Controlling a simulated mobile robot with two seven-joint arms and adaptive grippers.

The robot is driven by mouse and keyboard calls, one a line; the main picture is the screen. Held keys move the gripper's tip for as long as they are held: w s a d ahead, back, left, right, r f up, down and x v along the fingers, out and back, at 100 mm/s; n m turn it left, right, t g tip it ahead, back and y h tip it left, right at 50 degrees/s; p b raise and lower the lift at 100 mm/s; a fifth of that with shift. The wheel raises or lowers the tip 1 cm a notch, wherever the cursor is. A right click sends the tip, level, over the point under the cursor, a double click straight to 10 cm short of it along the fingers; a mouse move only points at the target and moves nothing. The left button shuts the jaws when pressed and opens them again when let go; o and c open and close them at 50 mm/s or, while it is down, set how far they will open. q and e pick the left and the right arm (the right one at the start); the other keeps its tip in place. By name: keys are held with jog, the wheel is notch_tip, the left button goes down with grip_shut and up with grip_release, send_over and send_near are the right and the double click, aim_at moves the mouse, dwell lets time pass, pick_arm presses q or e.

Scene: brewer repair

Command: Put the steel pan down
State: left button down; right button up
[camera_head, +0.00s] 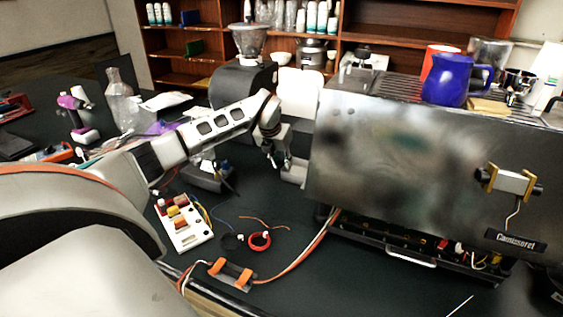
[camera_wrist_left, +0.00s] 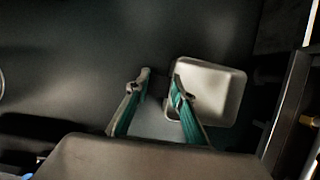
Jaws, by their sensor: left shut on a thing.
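The steel pan (camera_head: 293,172) is partly visible in the head view, low beside the left end of the coffee machine. In the left wrist view the pan (camera_wrist_left: 212,82) is a shallow, pale square with rounded corners, just right of my fingertips. My left gripper (camera_head: 277,158) is shut on the pan at its near side. Its two green-padded fingers show in the left wrist view (camera_wrist_left: 161,88), with a flat grey piece between them. I cannot tell whether the pan touches the dark table. My right gripper is not in view.
The large coffee machine (camera_head: 400,165) stands right of the pan, with a blue jug (camera_head: 447,82) on top. A grinder (camera_head: 243,85) stands behind. A terminal board (camera_head: 183,222), red ring (camera_head: 259,241) and loose wires lie in front. Dark table (camera_head: 335,285) is bare at the front.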

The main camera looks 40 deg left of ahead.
pick_arm(q)
jog(key=c, duration=1.7)
grip_release()
jog(key=shift+r, duration=0.1)
jog(key=shift+b+v, duration=0.5)
jog(key=shift+v, duration=5.5)
